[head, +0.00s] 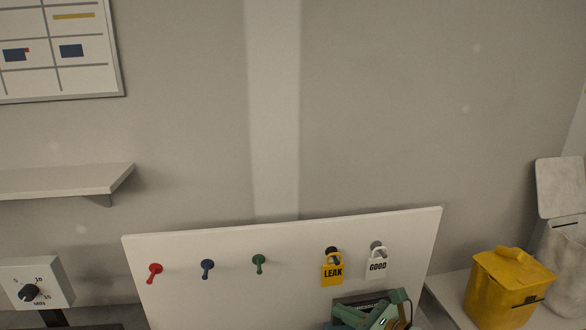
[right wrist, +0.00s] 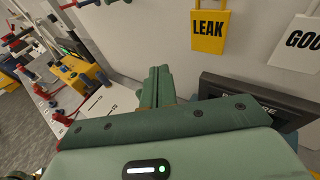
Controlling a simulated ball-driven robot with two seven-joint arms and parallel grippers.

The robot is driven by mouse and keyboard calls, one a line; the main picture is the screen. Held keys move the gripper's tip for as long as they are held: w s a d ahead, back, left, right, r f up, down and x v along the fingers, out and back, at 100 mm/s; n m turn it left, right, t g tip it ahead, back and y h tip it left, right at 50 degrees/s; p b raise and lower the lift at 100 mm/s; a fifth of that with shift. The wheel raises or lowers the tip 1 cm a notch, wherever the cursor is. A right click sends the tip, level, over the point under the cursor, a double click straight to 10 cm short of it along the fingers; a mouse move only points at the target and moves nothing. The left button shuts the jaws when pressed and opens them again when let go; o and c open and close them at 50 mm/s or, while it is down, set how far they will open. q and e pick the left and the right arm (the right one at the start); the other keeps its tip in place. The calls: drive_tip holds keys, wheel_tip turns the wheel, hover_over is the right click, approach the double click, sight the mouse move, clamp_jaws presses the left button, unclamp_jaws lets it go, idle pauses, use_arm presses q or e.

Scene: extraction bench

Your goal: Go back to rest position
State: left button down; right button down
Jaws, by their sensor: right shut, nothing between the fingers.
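My right gripper (head: 398,298) shows at the bottom edge of the head view, in front of the white board (head: 210,295). In the right wrist view its green fingers (right wrist: 158,85) are together with nothing between them. A yellow LEAK tag (head: 332,270) and a white GOOD tag (head: 377,266) hang on dark pegs on the board, above and apart from the gripper. My left gripper is in neither view.
Red (head: 155,271), blue (head: 207,267) and green (head: 259,262) pegs stick out of the board. A yellow bin (head: 505,287) stands at the right. A timer dial (head: 31,291) and a shelf (head: 60,181) are at the left. Yellow and red bench equipment (right wrist: 85,75) shows in the wrist view.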

wheel_tip(320, 180, up, 6)
drive_tip(key=s+a+m+t+y, duration=0.1)
drive_tip(key=s+a+m+t, duration=0.2)
drive_tip(key=m, duration=0.4)
drive_tip(key=s+d+r+m+t+h, duration=0.3)
drive_tip(key=d+m+t+h, duration=0.3)
drive_tip(key=d+m+h, duration=0.7)
drive_tip(key=s+d+f+m+g+h, duration=0.2)
drive_tip(key=s+d+f+m+g, duration=0.2)
drive_tip(key=s+f+m+g, duration=0.4)
drive_tip(key=s+d+f+m+g+h, duration=0.25)
drive_tip(key=s+f+m+g, duration=0.2)
drive_tip(key=s+m, duration=0.55)
drive_tip(key=s+a+f+g+y+b, duration=0.1)
drive_tip(key=s+f+y+b, duration=0.15)
drive_tip(key=f, duration=1.05)
drive_tip(key=s+a+f+g+y+b, duration=0.1)
drive_tip(key=s+a+f+b, duration=0.15)
drive_tip(key=f, duration=0.95)
drive_tip(key=s+a+f+g+y+b, duration=0.1)
drive_tip(key=f+g+b, duration=0.15)
drive_tip(key=f, duration=1.05)
drive_tip(key=s+f+m+g+y+b, duration=0.1)
drive_tip(key=s+f+b, duration=0.6)
drive_tip(key=s+f, duration=1.2)
drive_tip(key=shift+s+d+f+m+g, duration=0.2)
drive_tip(key=shift+d+f+m+g, duration=0.25)
drive_tip(key=shift+f+m, duration=0.6)
